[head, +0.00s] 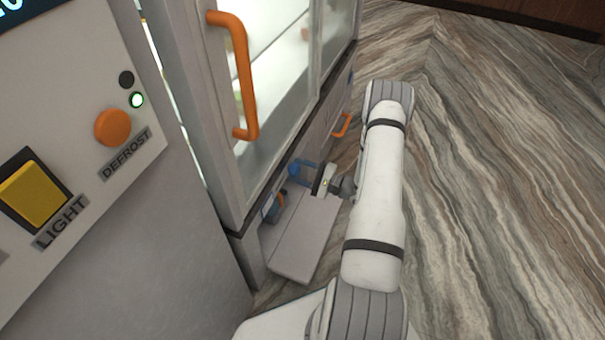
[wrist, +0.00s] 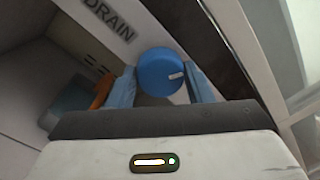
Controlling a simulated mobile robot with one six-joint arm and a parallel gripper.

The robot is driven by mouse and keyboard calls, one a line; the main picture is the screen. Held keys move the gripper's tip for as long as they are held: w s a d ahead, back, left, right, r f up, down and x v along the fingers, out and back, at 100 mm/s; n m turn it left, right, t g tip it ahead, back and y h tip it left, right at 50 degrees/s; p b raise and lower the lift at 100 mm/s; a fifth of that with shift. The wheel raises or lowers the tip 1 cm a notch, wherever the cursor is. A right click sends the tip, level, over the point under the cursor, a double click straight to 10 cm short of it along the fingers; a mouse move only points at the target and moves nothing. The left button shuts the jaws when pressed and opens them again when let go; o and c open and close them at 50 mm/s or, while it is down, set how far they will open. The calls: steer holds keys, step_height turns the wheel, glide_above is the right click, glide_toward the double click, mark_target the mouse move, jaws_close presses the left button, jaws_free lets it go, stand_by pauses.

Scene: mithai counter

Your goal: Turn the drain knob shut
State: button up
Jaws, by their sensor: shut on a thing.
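The drain knob (wrist: 158,72) is a round blue knob with a short white mark on its face. The mark points to the right in the wrist view. A grey label reading DRAIN (wrist: 107,17) is beside it at the upper left. My gripper (head: 304,167) reaches the low front of the counter in the head view. In the wrist view its two blue fingers stand on either side of the knob and are shut on it.
A grey flap (head: 300,240) juts out low below my gripper. An orange handle (head: 342,125) is beyond it. The glass door's orange handle (head: 243,80) is above. A panel with an orange DEFROST knob (head: 113,127) and yellow LIGHT switch (head: 33,191) is at left. The floor (head: 490,170) at right is clear.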

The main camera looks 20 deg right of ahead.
steer(key=n+b, duration=0.2)
steer(key=n, duration=0.3)
steer(key=shift+y, duration=0.3)
steer(key=shift+n, duration=0.4)
steer(key=o, duration=1)
steer(key=p+v, duration=0.1)
steer(key=v, duration=0.6)
steer(key=shift+s+d+p, duration=0.2)
steer(key=shift+d+p, duration=0.1)
steer(key=shift+p, duration=0.05)
